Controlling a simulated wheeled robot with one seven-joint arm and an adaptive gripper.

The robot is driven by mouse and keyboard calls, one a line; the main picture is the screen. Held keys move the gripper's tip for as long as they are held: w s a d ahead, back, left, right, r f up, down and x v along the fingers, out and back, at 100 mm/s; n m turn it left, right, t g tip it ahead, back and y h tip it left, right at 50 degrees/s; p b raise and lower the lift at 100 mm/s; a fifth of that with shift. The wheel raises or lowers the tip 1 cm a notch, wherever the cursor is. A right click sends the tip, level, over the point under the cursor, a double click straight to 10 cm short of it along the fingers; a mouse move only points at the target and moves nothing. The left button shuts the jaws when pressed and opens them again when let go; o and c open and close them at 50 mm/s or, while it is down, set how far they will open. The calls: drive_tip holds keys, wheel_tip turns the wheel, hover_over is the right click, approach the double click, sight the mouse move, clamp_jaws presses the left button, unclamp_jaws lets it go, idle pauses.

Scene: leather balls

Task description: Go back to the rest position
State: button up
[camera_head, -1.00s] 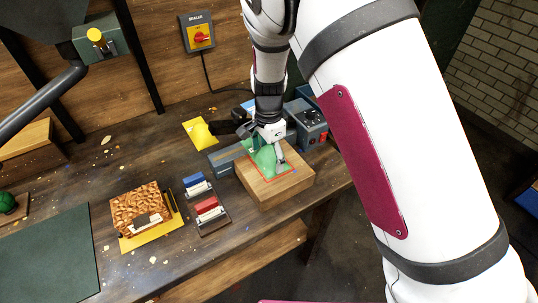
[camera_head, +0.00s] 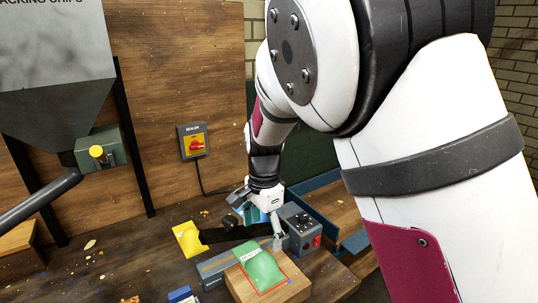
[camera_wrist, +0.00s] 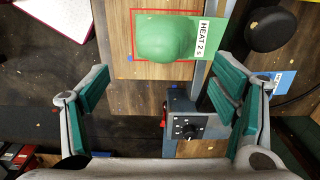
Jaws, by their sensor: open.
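My gripper (camera_head: 262,219) is open and empty, above the workbench behind the wooden block. The wrist view shows its two green-padded fingers (camera_wrist: 160,95) spread wide. A green pouch (camera_head: 261,269) lies on the wooden block (camera_head: 290,291), on a red outlined area. In the wrist view the pouch (camera_wrist: 165,38) bulges, and a white label on it reads "HEAT 2 s". My gripper is apart from the pouch.
A grey sealer box with a dial (camera_head: 301,229) stands right beside my gripper. A yellow packet (camera_head: 189,239) lies to the left. A red-switch "SEALER" panel (camera_head: 193,143) is on the wooden wall. A grey hopper (camera_head: 60,60) hangs at the left.

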drive_tip(key=s+d+r+n+t+y, duration=0.2)
drive_tip(key=s+d+r+n, duration=0.3)
drive_tip(key=s+d+r, duration=0.7)
drive_tip(key=s+d+r+n+t+h, duration=0.2)
drive_tip(key=s+d+r+n, duration=0.3)
drive_tip(key=s+d, duration=0.4)
drive_tip(key=s+n+t, duration=0.1)
drive_tip(key=s, duration=0.2)
drive_tip(key=shift+s+r+t, duration=0.25)
drive_tip(key=shift+r+t, duration=0.05)
